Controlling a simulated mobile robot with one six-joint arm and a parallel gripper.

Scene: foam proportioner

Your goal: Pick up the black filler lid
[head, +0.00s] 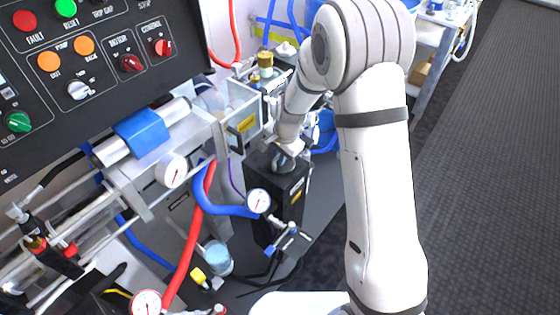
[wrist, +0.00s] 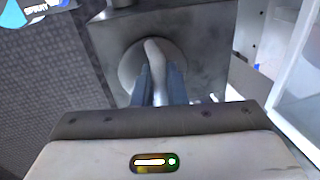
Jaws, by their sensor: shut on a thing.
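In the head view my gripper (head: 285,150) is small at the tank's top. I cannot tell whether the lid is seated or slightly raised.
A clear-walled box with a yellow label (head: 246,124) stands close to the left of my gripper. A pressure gauge (head: 258,201) and blue and red hoses lie in front of the tank. A control panel (head: 85,60) fills the upper left. Grey floor (head: 480,200) is clear at right.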

